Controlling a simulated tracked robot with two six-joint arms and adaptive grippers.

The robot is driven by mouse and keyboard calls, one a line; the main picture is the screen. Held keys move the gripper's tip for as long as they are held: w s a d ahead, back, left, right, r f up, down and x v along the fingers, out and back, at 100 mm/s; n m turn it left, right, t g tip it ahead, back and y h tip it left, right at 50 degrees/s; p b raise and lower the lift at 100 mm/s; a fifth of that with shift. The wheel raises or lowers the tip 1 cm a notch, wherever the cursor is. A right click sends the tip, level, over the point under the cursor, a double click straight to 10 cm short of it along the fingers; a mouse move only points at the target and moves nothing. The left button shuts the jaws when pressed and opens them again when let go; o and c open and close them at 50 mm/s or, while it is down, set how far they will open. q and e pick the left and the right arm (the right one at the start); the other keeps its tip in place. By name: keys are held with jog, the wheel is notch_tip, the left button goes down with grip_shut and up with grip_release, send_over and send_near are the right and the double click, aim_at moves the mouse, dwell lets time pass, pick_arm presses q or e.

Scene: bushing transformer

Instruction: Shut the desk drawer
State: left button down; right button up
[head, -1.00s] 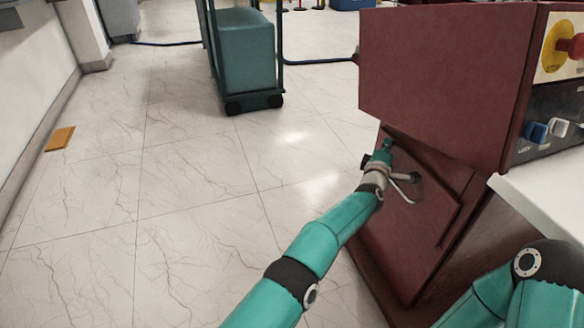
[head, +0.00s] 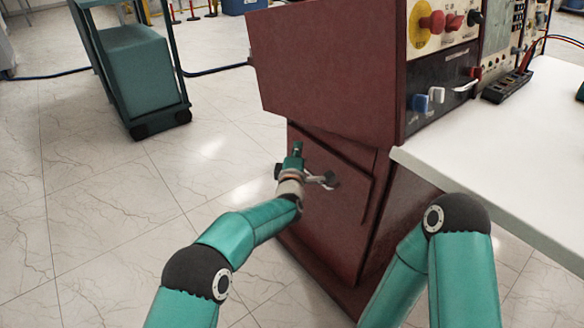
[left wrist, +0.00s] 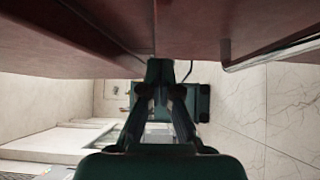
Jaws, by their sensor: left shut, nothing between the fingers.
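The dark red-brown desk (head: 330,75) stands in the middle of the head view. Its lower cabinet carries the drawer front (head: 335,205), which seems to stand slightly out from the cabinet; how far is hard to tell. A thin metal handle (head: 328,181) is on the front and also shows in the left wrist view (left wrist: 275,55). My left gripper (head: 296,152) is shut and empty beside the front, left of the handle; contact cannot be told. Its closed fingers (left wrist: 160,72) show under the red-brown panels in the left wrist view. My right gripper is out of view.
A white worktop (head: 500,140) and a control panel with knobs (head: 440,60) are at the right. A green wheeled cart (head: 140,70) stands at the back left. The tiled floor left of the desk is clear.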

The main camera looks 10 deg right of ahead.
pick_arm(q)
jog(key=v, duration=0.7)
jog(key=w+a+f+n+y, duration=0.1)
jog(key=w+a+f+y, duration=0.15)
jog(key=a, duration=0.45)
jog(key=w+a+f+n+y, duration=0.1)
jog(key=a+f, duration=0.2)
jog(key=a, duration=0.4)
jog(key=s+a+f+g+y, duration=0.1)
jog(key=s+a+f+g, duration=0.55)
jog(key=a+f, duration=0.65)
jog(key=s+a+f+m+g+h, duration=0.1)
jog(key=s+f+m+g, duration=0.25)
jog(key=s+f, duration=0.65)
jog(key=s+f+m+g+h, duration=0.1)
jog(key=s+f+m+g, duration=0.3)
jog(key=s, duration=1.3)
jog(key=s+d+r+m+g, duration=0.2)
jog(key=s+d+m+g, duration=0.1)
jog(key=s+m, duration=0.55)
notch_tip(320, 180, up, 37)
jog(key=n+p, duration=0.1)
jog(key=p, duration=3.6)
jog(key=shift+s+a+n+h+p, duration=0.25)
jog(key=shift+s+n+h+p, duration=0.05)
jog(key=shift+s+h+p, duration=0.15)
jog(key=shift+f, duration=0.1)
